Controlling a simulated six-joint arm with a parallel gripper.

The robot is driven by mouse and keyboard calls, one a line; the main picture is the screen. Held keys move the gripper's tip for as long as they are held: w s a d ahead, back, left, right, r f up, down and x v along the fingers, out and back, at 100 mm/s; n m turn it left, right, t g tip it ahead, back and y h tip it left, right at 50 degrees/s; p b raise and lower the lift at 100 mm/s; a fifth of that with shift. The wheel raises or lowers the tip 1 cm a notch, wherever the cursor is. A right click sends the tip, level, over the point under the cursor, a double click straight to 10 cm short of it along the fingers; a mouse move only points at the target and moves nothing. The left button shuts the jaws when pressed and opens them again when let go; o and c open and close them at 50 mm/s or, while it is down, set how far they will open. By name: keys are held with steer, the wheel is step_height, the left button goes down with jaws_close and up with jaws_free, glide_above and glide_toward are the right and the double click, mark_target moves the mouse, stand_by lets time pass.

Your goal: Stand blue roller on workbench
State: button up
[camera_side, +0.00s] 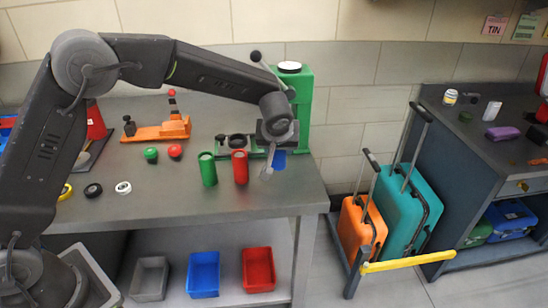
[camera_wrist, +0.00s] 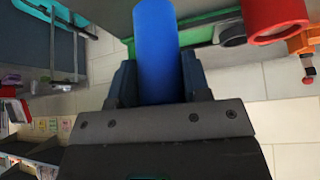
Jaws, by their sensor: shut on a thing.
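The blue roller (camera_side: 280,159) is at the right end of the workbench (camera_side: 255,197), partly hidden by my gripper (camera_side: 270,163) in the side view. In the wrist view the blue roller (camera_wrist: 155,40) sits between the two dark fingers of my gripper (camera_wrist: 158,82), which are shut on it.
A green press (camera_side: 304,100) stands close behind my gripper. An orange fixture (camera_side: 158,132), red and green knobs (camera_side: 163,153) and several rings (camera_side: 93,190) lie further left. The front of the bench is clear. Bins (camera_side: 204,274) sit below; a suitcase cart (camera_side: 362,225) stands right.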

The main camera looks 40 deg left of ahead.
mark_target(278, 156)
steer(key=shift+f, duration=2.15)
steer(key=shift+f, duration=0.1)
steer(key=o, duration=1)
steer(key=shift+o, duration=0.2)
